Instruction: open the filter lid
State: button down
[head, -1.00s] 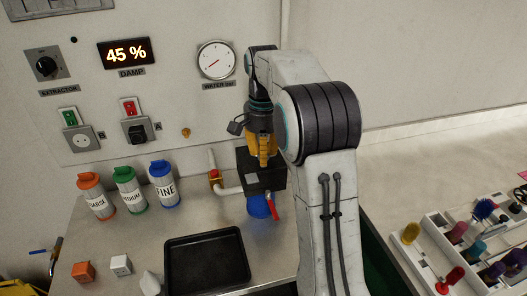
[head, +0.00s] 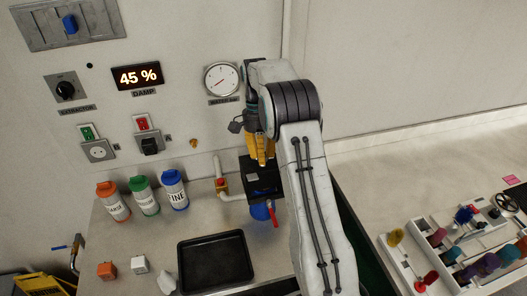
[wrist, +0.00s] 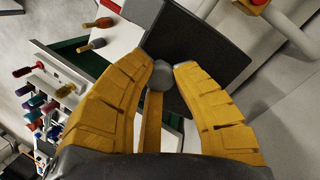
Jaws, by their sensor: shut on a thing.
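The filter is a black box (head: 268,190) with a flat dark lid, on the counter under the wall panel. In the wrist view the dark lid (wrist: 212,50) lies just past my fingertips. My gripper (head: 263,161), with yellow fingers, is over the rear part of the box. In the wrist view my gripper (wrist: 165,72) is shut on a small grey knob (wrist: 157,78) at the lid's edge. My fingers and arm partly hide the box, and I cannot tell whether the lid is raised.
A pipe with a red valve (head: 222,186) is left of the filter; a blue cylinder (head: 260,212) and a red lever (head: 273,217) are below it. A black tray (head: 215,262) lies in front. Three labelled bottles (head: 144,196) stand left. A tool rack (head: 450,250) is right.

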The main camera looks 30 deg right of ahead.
jog(key=shift+w+d+r+g, duration=0.1)
jog(key=shift+w+g, duration=0.4)
jog(key=shift+w, duration=0.15)
jog(key=c, duration=0.9)
grip_release()
jog(key=shift+r, duration=0.1)
jog(key=shift+c, duration=0.2)
